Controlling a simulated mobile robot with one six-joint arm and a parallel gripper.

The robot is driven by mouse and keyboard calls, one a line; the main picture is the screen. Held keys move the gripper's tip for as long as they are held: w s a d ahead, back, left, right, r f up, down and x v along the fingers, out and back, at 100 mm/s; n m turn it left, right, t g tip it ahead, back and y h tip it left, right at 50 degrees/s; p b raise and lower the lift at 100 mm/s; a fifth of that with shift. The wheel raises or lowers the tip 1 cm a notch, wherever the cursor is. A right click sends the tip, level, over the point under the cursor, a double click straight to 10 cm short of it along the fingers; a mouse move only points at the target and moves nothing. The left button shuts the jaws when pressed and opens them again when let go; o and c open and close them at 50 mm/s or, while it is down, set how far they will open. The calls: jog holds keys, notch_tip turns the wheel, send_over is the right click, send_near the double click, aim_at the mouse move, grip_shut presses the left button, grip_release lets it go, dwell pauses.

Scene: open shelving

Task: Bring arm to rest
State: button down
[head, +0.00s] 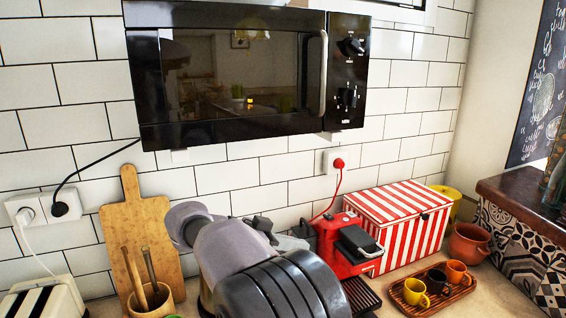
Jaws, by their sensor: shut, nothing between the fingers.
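My arm (243,262), grey with black ribbed covers, rises from the bottom middle of the head view and is folded in front of the counter. My gripper (263,224) shows only as a small dark part just behind the arm link, left of the red coffee machine. It is shut and holds nothing that I can see. Its fingertips are largely hidden by the arm.
A black microwave (235,75) hangs on the tiled wall above. A red coffee machine (345,240), a striped box (400,222) and a tray (404,306) with cups are on the right. A cutting board (150,225) and a utensil pot (150,302) are left.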

jog(key=s+d+n+g+y+b, duration=0.25)
jog(key=s+d+n+y, duration=0.35)
jog(key=s+d, duration=0.55)
jog(key=s+a+f+t+y, duration=0.1)
jog(key=s+f+y, duration=0.1)
jog(key=s, duration=0.4)
jog(key=s+a+f+n+t+y, duration=0.1)
jog(key=s+a+f+y, duration=0.1)
jog(key=s, duration=0.5)
jog(key=s+a+f+n+t+y, duration=0.1)
jog(key=s+f+y, duration=0.1)
jog(key=s+y, duration=0.2)
jog(key=shift+s+a+t+b, duration=0.3)
jog(key=shift+s+t, duration=0.05)
jog(key=shift+s, duration=0.8)
